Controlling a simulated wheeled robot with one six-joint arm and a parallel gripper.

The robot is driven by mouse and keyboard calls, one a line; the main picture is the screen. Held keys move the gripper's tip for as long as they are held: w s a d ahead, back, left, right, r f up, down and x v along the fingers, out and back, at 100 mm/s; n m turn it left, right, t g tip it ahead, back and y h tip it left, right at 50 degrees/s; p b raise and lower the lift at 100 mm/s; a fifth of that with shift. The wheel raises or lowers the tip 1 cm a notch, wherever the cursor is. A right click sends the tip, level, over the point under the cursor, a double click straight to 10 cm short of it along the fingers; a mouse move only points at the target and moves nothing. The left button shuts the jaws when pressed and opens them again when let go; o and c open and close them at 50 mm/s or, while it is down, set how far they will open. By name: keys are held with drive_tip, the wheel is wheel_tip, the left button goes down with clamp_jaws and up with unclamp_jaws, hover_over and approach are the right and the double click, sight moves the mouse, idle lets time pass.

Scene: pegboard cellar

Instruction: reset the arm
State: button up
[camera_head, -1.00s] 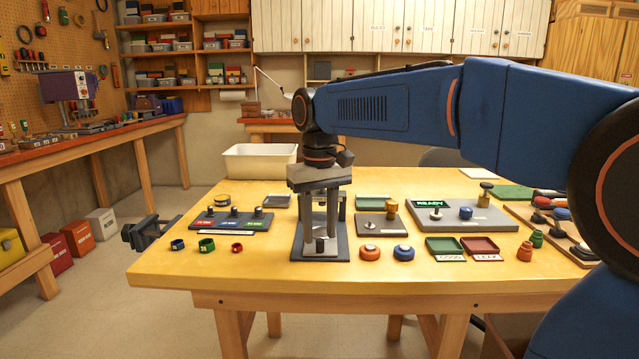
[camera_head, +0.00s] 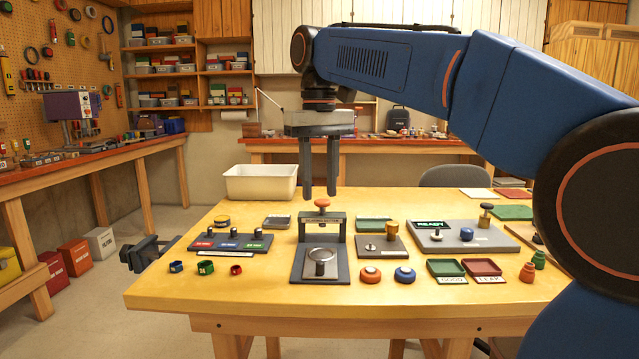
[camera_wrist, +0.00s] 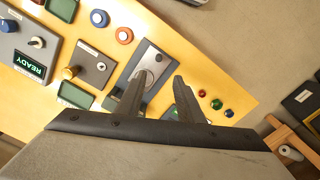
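My gripper (camera_head: 320,197) hangs pointing down from my blue arm, above the table. Its two dark fingers are apart, with nothing between them. In the wrist view my gripper (camera_wrist: 159,78) also shows a clear empty gap. Below it stands a dark grey press-like fixture (camera_head: 338,240) with an orange knob (camera_head: 322,203) on top and a round metal disc (camera_head: 321,255) on its base. In the head view the fingertips line up closely with the knob, and I cannot tell the exact gap.
The wooden table (camera_head: 270,300) holds a three-label block (camera_head: 230,242), a grey panel reading READY (camera_head: 470,238), orange (camera_head: 370,275) and blue (camera_head: 404,274) round pieces, and green (camera_head: 446,268) and red (camera_head: 482,267) trays. A white bin (camera_head: 260,183) stands behind. The air around my gripper is clear.

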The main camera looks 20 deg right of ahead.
drive_tip(key=s+d+f+t, duration=0.1)
drive_tip(key=s+d+f, duration=0.2)
drive_tip(key=s+f, duration=0.4)
drive_tip(key=s+d+f+m+t, duration=0.1)
drive_tip(key=s+d+f, duration=0.3)
drive_tip(key=s+f, duration=0.4)
drive_tip(key=s+d+f+t, duration=0.2)
drive_tip(key=s+f, duration=0.6)
drive_tip(key=f, duration=0.8)
drive_tip(key=shift+d+m+t, duration=0.4)
drive_tip(key=shift+d, duration=0.35)
